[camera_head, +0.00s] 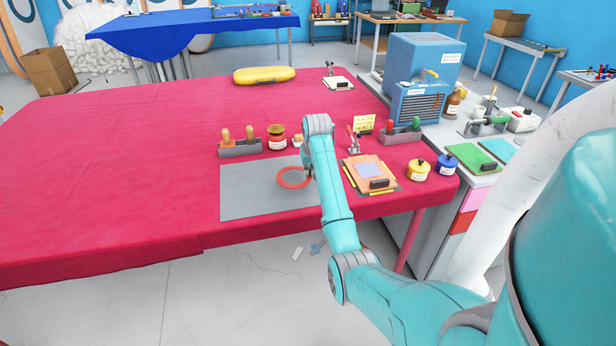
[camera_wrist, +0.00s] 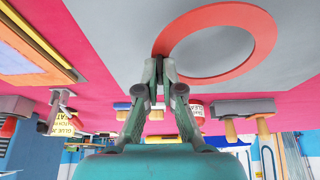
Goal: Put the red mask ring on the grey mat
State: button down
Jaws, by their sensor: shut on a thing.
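The red mask ring (camera_head: 280,180) is a flat red hoop over the right part of the grey mat (camera_head: 245,196) in the head view. The wrist view shows the ring (camera_wrist: 266,40) large, with the mat's grey surface (camera_wrist: 120,25) behind it. My gripper (camera_wrist: 161,62) is shut on the ring's near edge in the wrist view. In the head view my own arm hides most of the gripper. I cannot tell whether the ring touches the mat or hangs slightly above it.
Behind the mat stand a wooden-handled tool holder (camera_head: 240,150) and a red-brown jar (camera_head: 277,141). Right of my arm are an orange board (camera_head: 362,183), a yellow pot (camera_head: 418,171) and a blue pot (camera_head: 446,165). The red table (camera_head: 110,180) is clear on the left.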

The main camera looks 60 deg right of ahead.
aim_at(310, 176)
jog(key=shift+f, duration=1.55)
jog(key=shift+f, duration=0.15)
jog(key=c, duration=1.3)
grip_release()
jog(key=shift+s+r, duration=0.1)
jog(key=shift+r, duration=0.5)
jog(key=v, duration=1.1)
jog(key=shift+r, duration=0.1)
